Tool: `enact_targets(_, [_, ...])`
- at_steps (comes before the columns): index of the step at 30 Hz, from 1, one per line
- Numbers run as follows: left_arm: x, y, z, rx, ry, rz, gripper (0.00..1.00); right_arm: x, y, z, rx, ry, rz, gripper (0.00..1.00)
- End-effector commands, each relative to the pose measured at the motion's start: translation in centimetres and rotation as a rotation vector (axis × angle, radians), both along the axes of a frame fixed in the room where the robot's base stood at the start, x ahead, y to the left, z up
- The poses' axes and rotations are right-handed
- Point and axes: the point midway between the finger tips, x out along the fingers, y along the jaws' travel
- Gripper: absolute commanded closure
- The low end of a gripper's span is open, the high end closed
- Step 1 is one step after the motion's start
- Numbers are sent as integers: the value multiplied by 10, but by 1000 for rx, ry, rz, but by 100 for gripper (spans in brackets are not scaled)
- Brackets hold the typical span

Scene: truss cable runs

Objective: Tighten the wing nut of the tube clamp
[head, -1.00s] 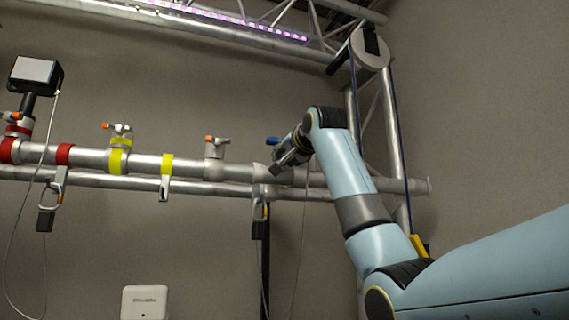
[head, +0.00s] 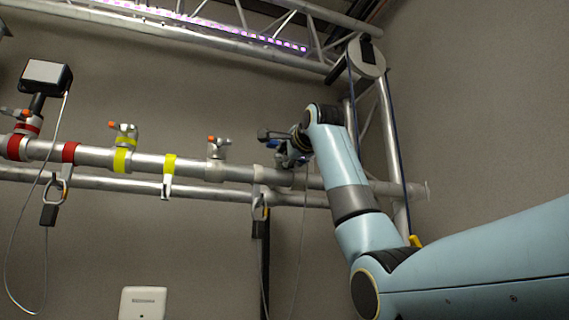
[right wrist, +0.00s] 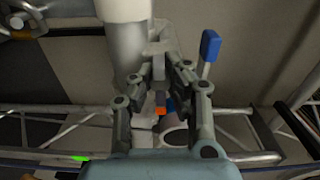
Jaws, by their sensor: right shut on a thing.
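The tube clamp sits on the upper pipe (head: 195,167), mostly hidden behind my right gripper in the head view. A blue tip (head: 273,143) shows at the gripper's left. My right gripper (right wrist: 159,72) is at the clamp, its fingers closed together on a small grey part, which I take to be the wing nut; the fingers hide most of it. A blue paddle (right wrist: 210,45) stands beside the right finger, and an orange spot (right wrist: 160,111) shows lower between the fingers. A white-grey tube (right wrist: 125,45) lies close on the left. My left gripper is not in view.
Other clamps (head: 216,147) with orange tips stand along the pipe to the left, among red and yellow (head: 169,163) bands. A carabiner strap (head: 258,205) and thin cables hang below. A pulley (head: 362,58) and truss uprights stand at the right.

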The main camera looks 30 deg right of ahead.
Motion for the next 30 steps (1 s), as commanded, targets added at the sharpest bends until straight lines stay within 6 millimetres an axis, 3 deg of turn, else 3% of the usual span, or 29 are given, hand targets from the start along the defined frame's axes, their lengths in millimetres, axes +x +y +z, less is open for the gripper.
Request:
enact_targets(21, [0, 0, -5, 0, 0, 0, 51, 2, 1, -5, 74, -5, 1, 100])
enact_targets(22, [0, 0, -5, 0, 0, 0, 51, 2, 1, -5, 74, -5, 2, 85])
enact_targets(27, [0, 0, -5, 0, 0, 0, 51, 1, 1, -3, 72, -9, 2, 63])
enact_targets(30, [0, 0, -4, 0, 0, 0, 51, 1, 0, -2, 70, -11, 1, 63])
